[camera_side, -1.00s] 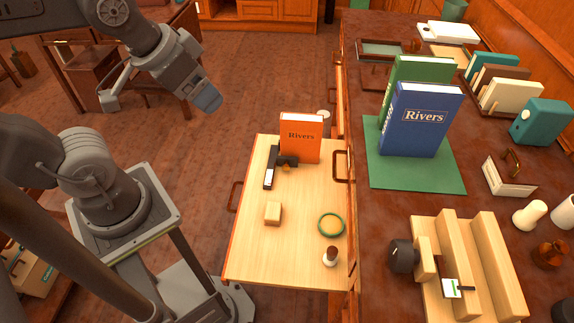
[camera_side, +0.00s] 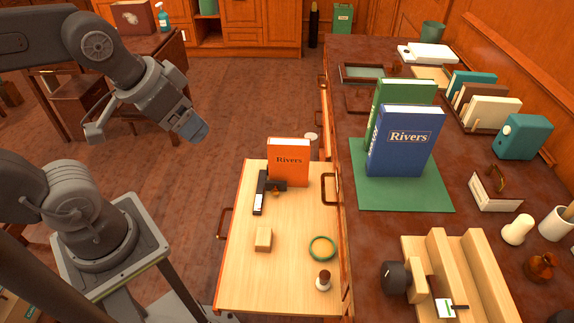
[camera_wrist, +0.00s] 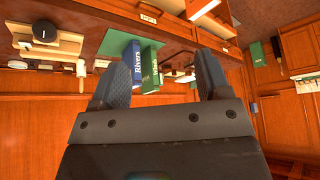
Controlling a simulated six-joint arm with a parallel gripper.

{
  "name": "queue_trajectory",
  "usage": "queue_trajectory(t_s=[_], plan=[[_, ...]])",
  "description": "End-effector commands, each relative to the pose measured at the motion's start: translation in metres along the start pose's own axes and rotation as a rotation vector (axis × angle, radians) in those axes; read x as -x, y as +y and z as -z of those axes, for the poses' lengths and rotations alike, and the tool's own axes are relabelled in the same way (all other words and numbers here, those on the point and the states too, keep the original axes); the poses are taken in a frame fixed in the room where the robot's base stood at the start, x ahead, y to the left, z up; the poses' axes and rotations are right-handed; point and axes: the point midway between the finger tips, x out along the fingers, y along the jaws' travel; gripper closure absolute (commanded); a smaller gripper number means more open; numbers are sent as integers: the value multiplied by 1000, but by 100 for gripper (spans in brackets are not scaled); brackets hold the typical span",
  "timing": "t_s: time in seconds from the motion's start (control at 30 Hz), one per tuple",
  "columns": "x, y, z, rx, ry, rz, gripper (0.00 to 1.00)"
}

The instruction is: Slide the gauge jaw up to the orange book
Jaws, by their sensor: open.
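An orange book (camera_side: 288,161) titled "Rivers" stands upright at the back of a pale wooden drawer surface (camera_side: 292,228) in the side view. The gauge (camera_side: 259,198) is a dark bar with a white strip, lying just left of and in front of the book. Its black jaw (camera_side: 272,186) with a brass knob extends right toward the book's foot; I cannot tell whether they touch. My gripper (camera_side: 193,130) is up and to the left of the drawer, well apart from the gauge. In the wrist view my gripper (camera_wrist: 160,55) is open and empty; the gauge and orange book are not visible there.
A wooden block (camera_side: 263,239), a green ring (camera_side: 322,248) and a small dark-topped stamp (camera_side: 323,281) sit on the drawer surface. The desk at right carries a blue book (camera_side: 405,145), a green book (camera_side: 400,93) and a wooden fixture (camera_side: 462,275). Floor lies between arm and drawer.

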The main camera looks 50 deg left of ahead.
Motion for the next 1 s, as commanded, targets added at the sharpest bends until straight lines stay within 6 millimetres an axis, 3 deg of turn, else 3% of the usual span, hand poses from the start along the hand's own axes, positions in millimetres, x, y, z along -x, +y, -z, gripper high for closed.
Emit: queue_trajectory(t_s=[0.2, 0.37, 0.47, 0.73, 0.93, 1.0], plan=[[0, 0, 0, 0, 0, 0, 30], [-5, -1, 5, -9, -1, 3, 44], [-21, -4, 19, -35, -1, 12, 54], [-109, -23, 69, -178, 19, 47, 80], [-188, -40, 86, -294, 36, 69, 99], [-216, -46, 86, -335, 42, 75, 100]])
